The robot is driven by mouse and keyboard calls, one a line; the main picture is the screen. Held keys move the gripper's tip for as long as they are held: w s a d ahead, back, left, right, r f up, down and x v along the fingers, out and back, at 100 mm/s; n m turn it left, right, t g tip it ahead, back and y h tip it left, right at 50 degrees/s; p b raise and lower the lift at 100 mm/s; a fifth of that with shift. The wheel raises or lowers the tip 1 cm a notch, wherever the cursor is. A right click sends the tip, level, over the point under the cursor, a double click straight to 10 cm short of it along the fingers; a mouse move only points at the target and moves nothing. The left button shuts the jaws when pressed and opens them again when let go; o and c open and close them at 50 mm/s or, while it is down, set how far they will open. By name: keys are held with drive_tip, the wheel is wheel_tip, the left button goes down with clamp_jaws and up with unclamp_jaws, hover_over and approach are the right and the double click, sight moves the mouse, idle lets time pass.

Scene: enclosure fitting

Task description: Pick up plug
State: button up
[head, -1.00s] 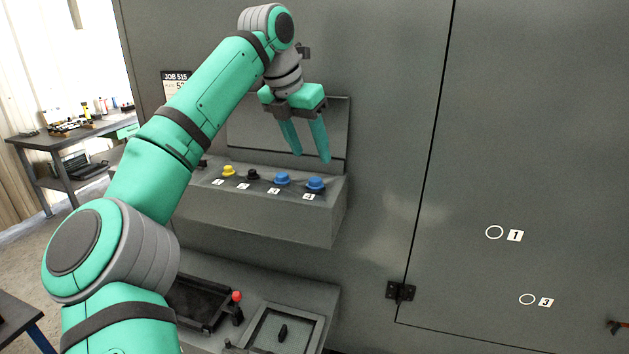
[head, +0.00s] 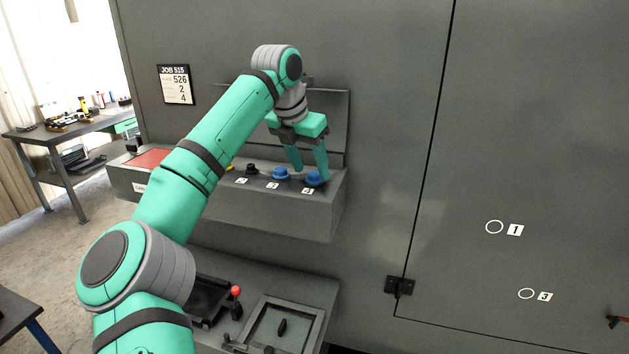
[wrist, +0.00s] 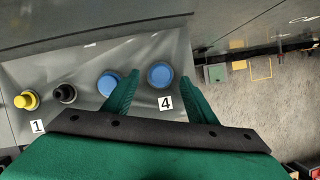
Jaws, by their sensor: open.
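Several plugs stand in a row on the grey ledge (head: 240,210). The rightmost is a blue plug (head: 314,179) by label 4; in the wrist view this blue plug (wrist: 160,75) shows between my fingers. A second blue plug (head: 281,174) stands to its left, just outside my left finger in the wrist view. A black plug (wrist: 65,93) and a yellow plug (wrist: 27,99) by label 1 are further left. My gripper (head: 309,172) is open, fingers pointing down over the rightmost blue plug. Whether the fingers touch it I cannot tell.
A card reading JOB 515, 526, 2, 4 (head: 175,85) hangs on the wall. A red panel (head: 150,158) is at the ledge's left end. Below are a framed recess (head: 285,325) and a red-knobbed lever (head: 236,291). A back panel rises close behind the plugs.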

drive_tip(key=shift+w+d+f, duration=0.2)
drive_tip(key=shift+d+f, duration=0.05)
drive_tip(key=shift+f, duration=0.4)
drive_tip(key=c, duration=1.2)
drive_tip(key=shift+r, duration=0.15)
drive_tip(key=shift+c, duration=0.2)
drive_tip(key=shift+r, duration=0.7)
drive_tip(key=s+r, duration=1.4)
drive_tip(key=r, duration=0.4)
drive_tip(key=shift+a+r, duration=0.15)
drive_tip(key=shift+a, duration=0.1)
